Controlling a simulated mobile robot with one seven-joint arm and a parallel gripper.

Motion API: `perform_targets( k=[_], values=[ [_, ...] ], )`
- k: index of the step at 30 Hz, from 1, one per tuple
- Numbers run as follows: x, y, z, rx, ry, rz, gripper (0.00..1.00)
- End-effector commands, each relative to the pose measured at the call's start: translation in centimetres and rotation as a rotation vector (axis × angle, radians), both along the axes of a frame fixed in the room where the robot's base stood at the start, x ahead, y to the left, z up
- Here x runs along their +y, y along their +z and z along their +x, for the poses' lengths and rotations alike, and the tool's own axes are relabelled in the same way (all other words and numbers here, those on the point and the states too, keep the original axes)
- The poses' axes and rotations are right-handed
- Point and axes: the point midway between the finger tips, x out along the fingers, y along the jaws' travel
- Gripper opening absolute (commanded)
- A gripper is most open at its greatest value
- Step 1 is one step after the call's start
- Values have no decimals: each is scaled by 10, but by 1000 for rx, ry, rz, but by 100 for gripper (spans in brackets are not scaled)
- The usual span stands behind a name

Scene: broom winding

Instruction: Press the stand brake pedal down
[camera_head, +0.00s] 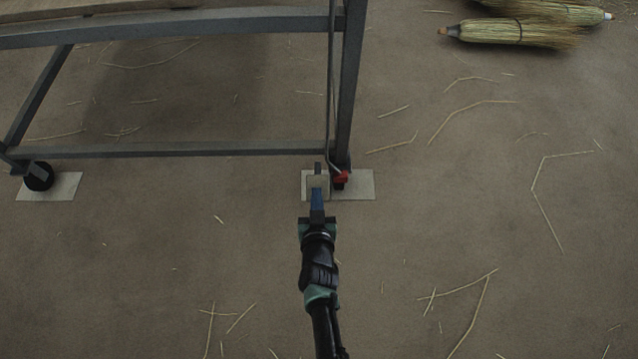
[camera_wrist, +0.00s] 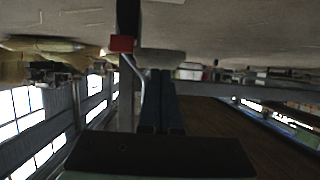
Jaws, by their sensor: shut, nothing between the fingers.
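The red pedal (camera_head: 341,177) sits low at the foot of the grey stand's (camera_head: 346,85) near right leg, over a pale floor plate (camera_head: 358,186). A thin rod runs down to it along the leg. My gripper (camera_head: 317,170) is shut and empty, its fingers just left of the pedal in the head view and seemingly apart from it. In the wrist view, which looks upside down, the pedal (camera_wrist: 121,43) shows up and left of my shut fingertips (camera_wrist: 161,72). I cannot tell the height gap between them.
A dark caster (camera_head: 39,176) stands on another pale plate (camera_head: 62,187) at the left. A low crossbar (camera_head: 190,150) joins the legs. Brooms (camera_head: 515,32) lie at the top right. Loose straws are scattered over the otherwise open floor.

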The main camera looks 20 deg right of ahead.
Motion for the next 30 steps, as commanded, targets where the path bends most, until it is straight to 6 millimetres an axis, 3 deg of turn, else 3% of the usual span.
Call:
perform_targets(
  k=[30],
  values=[
    [-3,-22,-1,-6,-9,-5,0]
  ],
)
